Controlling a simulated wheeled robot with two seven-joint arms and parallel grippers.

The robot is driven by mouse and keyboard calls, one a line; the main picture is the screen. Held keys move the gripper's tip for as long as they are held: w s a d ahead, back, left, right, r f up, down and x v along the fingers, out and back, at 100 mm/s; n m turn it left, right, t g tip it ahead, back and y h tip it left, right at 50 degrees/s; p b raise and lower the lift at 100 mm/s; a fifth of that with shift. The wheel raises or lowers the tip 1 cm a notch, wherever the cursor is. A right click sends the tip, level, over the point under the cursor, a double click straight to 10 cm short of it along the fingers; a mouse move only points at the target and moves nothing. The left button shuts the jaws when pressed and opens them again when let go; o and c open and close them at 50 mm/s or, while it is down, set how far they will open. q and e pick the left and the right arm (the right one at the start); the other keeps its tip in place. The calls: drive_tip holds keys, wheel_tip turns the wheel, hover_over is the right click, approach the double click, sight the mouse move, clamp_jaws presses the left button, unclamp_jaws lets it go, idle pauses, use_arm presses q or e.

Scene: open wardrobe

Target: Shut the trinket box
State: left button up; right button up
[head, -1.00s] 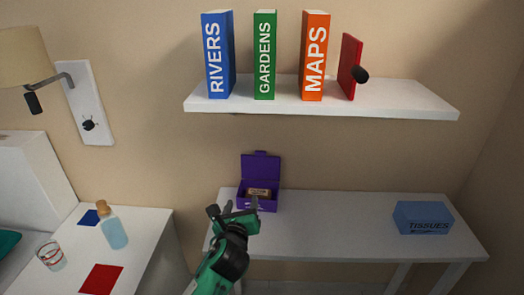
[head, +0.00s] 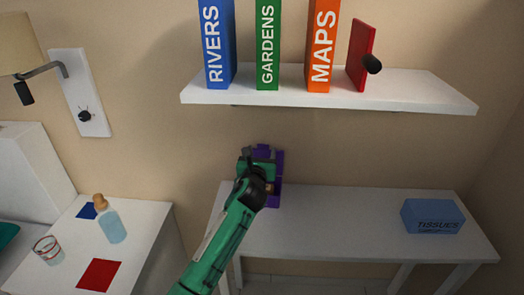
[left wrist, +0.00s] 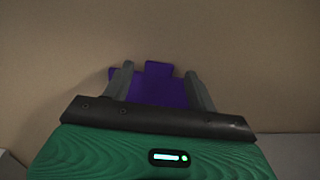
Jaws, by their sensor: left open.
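The purple trinket box (head: 276,199) stands at the left end of the white table against the wall. Its lid stands raised at the back, and my left arm hides much of the box. In the left wrist view the purple lid (left wrist: 158,88) shows upright between and beyond the two fingers. My left gripper (head: 259,153) is open in front of the raised lid, above the box. In the left wrist view its fingers (left wrist: 160,90) are spread apart with the lid behind them. I cannot tell whether they touch it. My right gripper is not in view.
A blue tissue box (head: 433,216) sits at the table's right end. The middle of the white table (head: 340,220) is clear. A shelf (head: 330,97) with books hangs above. A nightstand (head: 135,225) with a bottle (head: 111,225) and a glass (head: 48,251) stands at left.

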use_arm(q)
drive_tip(key=shift+w, duration=1.15)
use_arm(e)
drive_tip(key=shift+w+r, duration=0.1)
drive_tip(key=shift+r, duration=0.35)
use_arm(q)
drive_tip(key=shift+c, duration=0.2)
clamp_jaws()
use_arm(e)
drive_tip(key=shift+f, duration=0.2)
use_arm(q)
drive_tip(key=shift+s+f+b, duration=0.1)
drive_tip(key=shift+b, duration=0.3)
